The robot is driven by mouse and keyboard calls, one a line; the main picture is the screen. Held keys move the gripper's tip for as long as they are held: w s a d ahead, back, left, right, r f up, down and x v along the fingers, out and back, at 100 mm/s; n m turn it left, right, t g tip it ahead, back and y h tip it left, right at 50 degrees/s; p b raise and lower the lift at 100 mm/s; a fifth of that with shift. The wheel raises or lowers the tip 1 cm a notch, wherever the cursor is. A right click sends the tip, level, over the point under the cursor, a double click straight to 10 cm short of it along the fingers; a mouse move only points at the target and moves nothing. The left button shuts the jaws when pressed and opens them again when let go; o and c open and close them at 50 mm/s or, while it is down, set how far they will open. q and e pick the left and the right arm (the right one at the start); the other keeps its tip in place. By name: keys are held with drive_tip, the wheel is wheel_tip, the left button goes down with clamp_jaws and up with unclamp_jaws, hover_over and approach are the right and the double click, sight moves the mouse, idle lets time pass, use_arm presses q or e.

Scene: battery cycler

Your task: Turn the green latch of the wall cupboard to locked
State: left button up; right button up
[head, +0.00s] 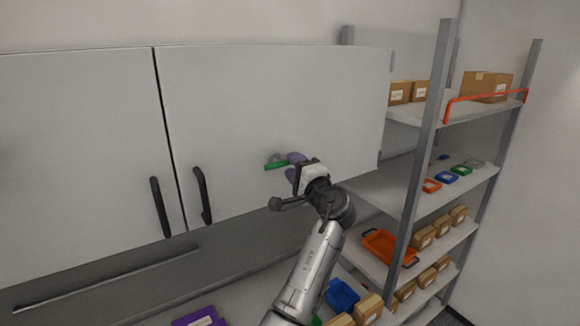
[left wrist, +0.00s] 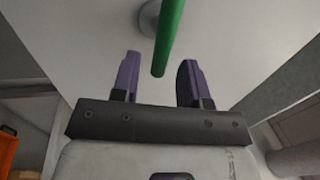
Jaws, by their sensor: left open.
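The wall cupboard (head: 270,100) has two pale grey doors, both shut. The green latch (head: 276,165) is a short bar on the right door, lying about level in the head view, with a round grey mount behind it. In the left wrist view the green latch (left wrist: 169,38) reaches down from the top, its free end between the fingertips. My left gripper (head: 294,168) has purple fingers and is at the right end of the latch. In the left wrist view the left gripper (left wrist: 158,75) is open, with a gap on both sides of the bar. My right gripper is out of view.
Two black door handles (head: 203,195) are left of the latch. A metal shelf rack (head: 428,120) with boxes and trays stands right of the cupboard. An orange tray (head: 388,247), a blue bin (head: 342,296) and a purple bin (head: 199,318) are below.

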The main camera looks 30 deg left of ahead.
use_arm(q)
drive_tip(key=b+v, duration=0.4)
drive_tip(key=v, duration=0.7)
drive_tip(key=shift+d+f, duration=0.2)
